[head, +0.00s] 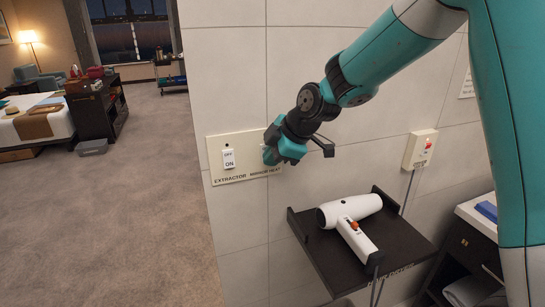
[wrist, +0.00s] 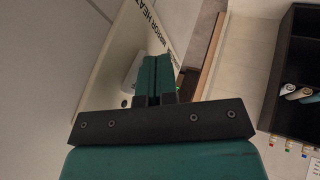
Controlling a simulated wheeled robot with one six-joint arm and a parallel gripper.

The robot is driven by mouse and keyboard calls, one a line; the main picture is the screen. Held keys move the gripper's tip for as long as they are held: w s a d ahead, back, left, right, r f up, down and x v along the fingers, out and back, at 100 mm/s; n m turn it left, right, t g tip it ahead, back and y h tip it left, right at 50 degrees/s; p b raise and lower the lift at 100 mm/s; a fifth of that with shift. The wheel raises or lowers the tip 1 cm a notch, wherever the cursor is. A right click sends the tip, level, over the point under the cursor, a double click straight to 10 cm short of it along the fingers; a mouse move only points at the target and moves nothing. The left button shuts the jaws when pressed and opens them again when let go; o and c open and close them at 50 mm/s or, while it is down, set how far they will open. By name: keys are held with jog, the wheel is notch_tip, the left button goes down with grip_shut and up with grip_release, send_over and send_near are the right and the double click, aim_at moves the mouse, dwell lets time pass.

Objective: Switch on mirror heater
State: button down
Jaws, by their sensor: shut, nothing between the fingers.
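A cream wall panel (head: 247,153) carries the labels "EXTRACTOR" and "MIRROR HEAT". The white extractor switch (head: 228,158), marked OFF above and ON below, shows on its left half. My gripper (head: 271,156) is at the panel's right half, and it hides the mirror heat switch in the head view. In the wrist view my closed, empty fingers (wrist: 158,68) are close to the panel (wrist: 107,68) beside the mirror heat lettering. Part of a white switch (wrist: 134,72) shows just left of the fingers. Whether they touch it and its position cannot be told.
A dark shelf (head: 334,269) with a white hair dryer (head: 350,220) sits below and right of my gripper. A cream wall box (head: 420,149) with a red light is further right. Open carpet (head: 140,220) lies to the left.

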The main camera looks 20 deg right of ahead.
jog(key=shift+w+f+t+b, duration=0.25)
jog(key=shift+t+b, duration=0.15)
jog(key=shift+b, duration=0.45)
jog(key=shift+r, duration=0.15)
